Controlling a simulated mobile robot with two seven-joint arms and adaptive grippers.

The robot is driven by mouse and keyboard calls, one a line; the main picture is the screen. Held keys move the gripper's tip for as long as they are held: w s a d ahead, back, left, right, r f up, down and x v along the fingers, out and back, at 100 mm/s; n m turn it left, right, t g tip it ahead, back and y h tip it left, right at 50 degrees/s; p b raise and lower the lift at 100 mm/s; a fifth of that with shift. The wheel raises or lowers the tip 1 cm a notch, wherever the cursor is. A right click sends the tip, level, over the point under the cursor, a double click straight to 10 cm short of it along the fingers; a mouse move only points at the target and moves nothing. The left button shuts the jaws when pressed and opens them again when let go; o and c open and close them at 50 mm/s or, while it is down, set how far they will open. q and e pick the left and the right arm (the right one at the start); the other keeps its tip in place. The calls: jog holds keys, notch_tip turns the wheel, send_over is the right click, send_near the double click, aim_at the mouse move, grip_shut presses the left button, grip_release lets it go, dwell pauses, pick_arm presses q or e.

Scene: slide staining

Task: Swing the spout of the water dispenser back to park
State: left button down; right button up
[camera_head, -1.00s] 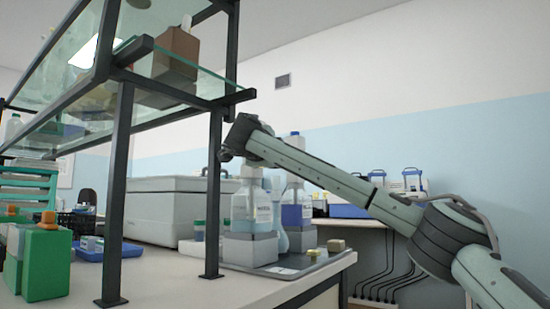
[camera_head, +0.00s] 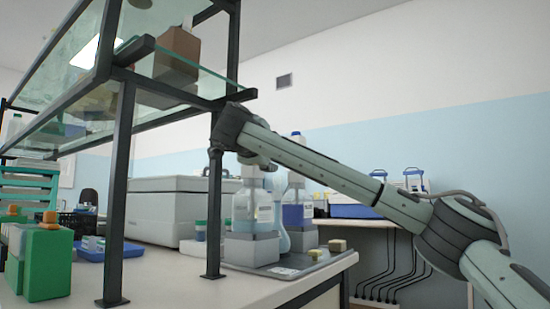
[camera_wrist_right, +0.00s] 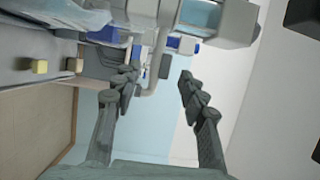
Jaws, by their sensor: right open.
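Two bottle dispensers stand on grey bases on the bench in the head view. The nearer one (camera_head: 250,212) holds pale, clear liquid; the other (camera_head: 297,212) holds blue liquid. I cannot tell for sure which is the water dispenser. My right arm reaches in from the right, its wrist above the nearer bottle and beside the shelf post; its fingers are not clear there. In the right wrist view my right gripper (camera_wrist_right: 154,84) is open and empty. A pale, thin, bent part (camera_wrist_right: 151,78), possibly a spout, shows beyond the fingertips. My left gripper is not in view.
A dark tray (camera_head: 305,268) with small yellowish blocks (camera_head: 337,245) lies at the bench edge. A black shelf post (camera_head: 214,215) and glass shelves (camera_head: 185,85) stand close to my right wrist. A grey box (camera_head: 165,205) is behind.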

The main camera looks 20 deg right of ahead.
jog(key=v, duration=0.7)
jog(key=shift+f, duration=0.1)
